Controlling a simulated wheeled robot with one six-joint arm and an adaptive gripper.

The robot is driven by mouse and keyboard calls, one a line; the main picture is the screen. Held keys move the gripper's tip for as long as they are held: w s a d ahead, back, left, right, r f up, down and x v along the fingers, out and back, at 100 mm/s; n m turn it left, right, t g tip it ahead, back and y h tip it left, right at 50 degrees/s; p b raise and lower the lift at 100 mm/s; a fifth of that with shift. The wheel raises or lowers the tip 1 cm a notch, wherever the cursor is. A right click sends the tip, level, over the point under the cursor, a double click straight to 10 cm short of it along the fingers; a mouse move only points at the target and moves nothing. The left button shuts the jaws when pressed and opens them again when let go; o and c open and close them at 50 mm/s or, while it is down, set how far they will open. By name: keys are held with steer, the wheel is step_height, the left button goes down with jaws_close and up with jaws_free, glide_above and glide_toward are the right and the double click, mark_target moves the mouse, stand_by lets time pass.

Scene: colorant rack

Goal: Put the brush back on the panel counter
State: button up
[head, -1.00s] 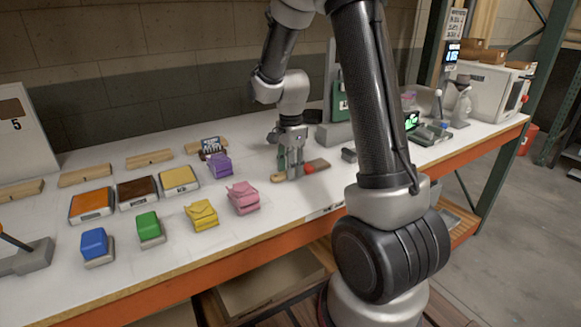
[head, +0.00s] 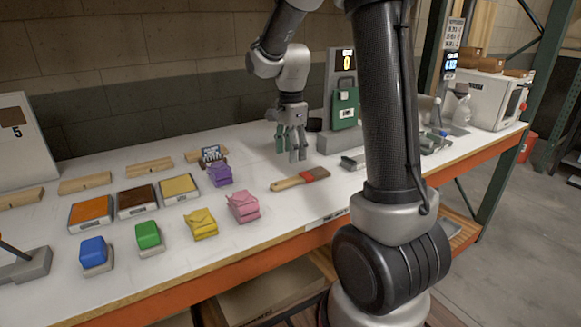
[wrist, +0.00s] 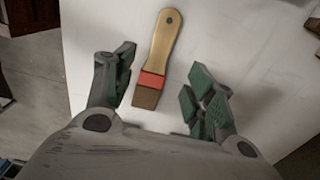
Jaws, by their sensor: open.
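The brush (head: 302,179) lies flat on the white counter (head: 262,222), with a wooden handle to the left, a red band and a dark brown bristle end to the right. My gripper (head: 293,157) is open and empty above and just behind the brush, apart from it. In the wrist view the brush (wrist: 157,59) lies beyond the fingers, its bristle end towards the gap between the green-padded fingertips (wrist: 158,82). Nothing is between the pads.
Purple (head: 220,174), pink (head: 243,206), yellow (head: 201,224), green (head: 148,235) and blue (head: 95,252) pieces stand left of the brush. A green-fronted device (head: 345,105) stands behind right. My arm hides part of the counter's right side. Bare counter surrounds the brush.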

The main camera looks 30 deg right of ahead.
steer(key=s+a+r+n+t, duration=0.1)
steer(key=s+r+n+t, duration=0.1)
steer(key=s+r+n, duration=0.7)
steer(key=s+r+n+t, duration=0.1)
steer(key=s+n+t, duration=0.1)
steer(key=s+n, duration=0.6)
steer(key=s, duration=0.6)
steer(key=shift+s+a+n, duration=0.25)
steer(key=shift+a+n, duration=0.05)
steer(key=shift+a, duration=0.05)
